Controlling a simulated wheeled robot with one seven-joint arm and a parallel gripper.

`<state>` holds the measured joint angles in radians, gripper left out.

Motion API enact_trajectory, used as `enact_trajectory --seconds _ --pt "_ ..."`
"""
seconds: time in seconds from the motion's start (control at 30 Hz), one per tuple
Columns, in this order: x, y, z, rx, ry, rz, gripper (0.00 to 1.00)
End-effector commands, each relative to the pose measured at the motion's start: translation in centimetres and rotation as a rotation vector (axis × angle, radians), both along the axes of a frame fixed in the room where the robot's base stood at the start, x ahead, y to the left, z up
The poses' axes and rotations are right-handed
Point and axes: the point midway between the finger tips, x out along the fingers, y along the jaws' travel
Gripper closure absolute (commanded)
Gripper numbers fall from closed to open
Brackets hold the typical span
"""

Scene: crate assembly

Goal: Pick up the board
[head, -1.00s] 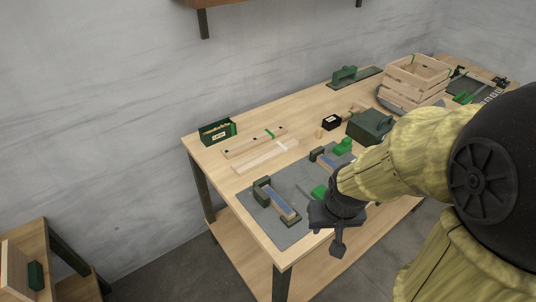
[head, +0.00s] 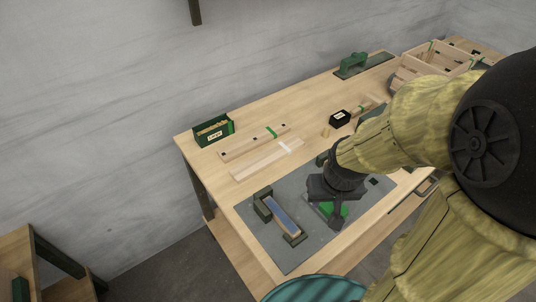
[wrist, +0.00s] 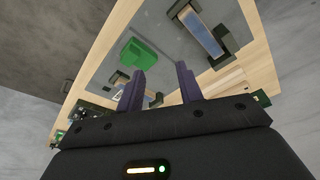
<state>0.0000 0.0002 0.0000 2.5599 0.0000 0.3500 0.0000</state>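Two long pale wooden boards lie side by side on the workbench: a board with a green band (head: 253,143) at the back and a board with a white band (head: 266,160) in front of it. The frames do not show which one the task means. My gripper (head: 336,217) is above the grey mat, to the right of and nearer than both boards. In the wrist view my gripper (wrist: 161,82) has its two fingers apart with nothing held between them. Pale wooden strips (wrist: 229,81) show beyond the right finger there.
The grey mat (head: 292,256) holds a dark-ended fixture with a blue strip (head: 282,215) and a green block (wrist: 140,52). A green box (head: 213,131), a small black box (head: 340,118) and a crate (head: 437,57) stand behind. Bare bench lies left of the boards.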

Motion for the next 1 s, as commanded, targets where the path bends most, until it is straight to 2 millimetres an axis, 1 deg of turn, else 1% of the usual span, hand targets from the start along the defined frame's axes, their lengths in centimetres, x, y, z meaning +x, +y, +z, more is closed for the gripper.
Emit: enact_trajectory --seconds 0.07,0.1,0.23,0.3,0.33,0.37,0.47,0.5,0.57,0.6,0.8,1.0 --pt "0.0 0.0 0.0 0.0 0.0 0.0 0.64" --pt "0.0 0.0 0.0 0.0 0.0 0.0 0.62" --pt "0.5 0.1 0.1 -0.006 0.002 0.026 0.36" --pt "1.5 0.4 0.3 -0.018 0.008 0.08 0.22" --pt "2.0 0.6 0.4 -0.026 0.013 0.115 0.2" --pt "2.8 0.8 0.6 -0.035 0.017 0.157 0.2" --pt "5.8 2.0 1.1 -0.074 0.039 0.348 0.2" --pt "7.3 2.6 1.3 -0.09 0.049 0.441 0.2" --pt "9.5 3.6 1.5 -0.117 0.065 0.589 0.2" --pt "11.0 4.4 1.7 -0.133 0.074 0.691 0.2" --pt "17.7 8.5 1.9 -0.197 0.117 1.184 0.2" --pt "23.2 12.8 1.5 -0.234 0.137 1.656 0.2"
